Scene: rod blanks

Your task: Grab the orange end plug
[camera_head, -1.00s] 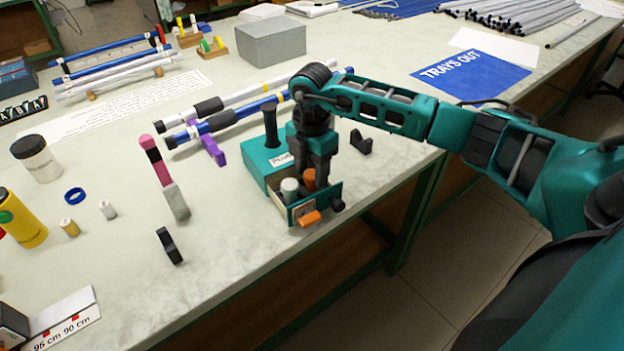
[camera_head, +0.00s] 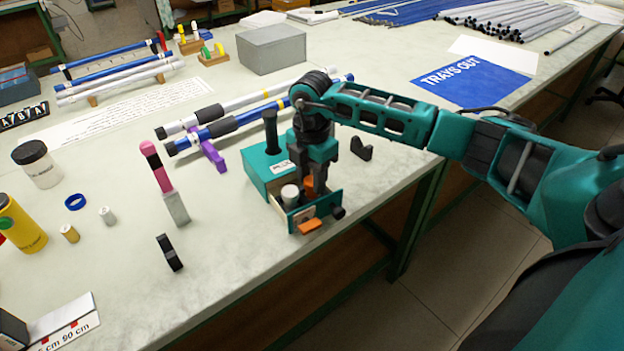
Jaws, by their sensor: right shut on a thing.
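My right gripper (camera_head: 316,186) points down into the bin and is shut on the orange plug. My left gripper is not in view.
Rods lie in a purple holder (camera_head: 211,152) behind that. The front bench edge is close.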

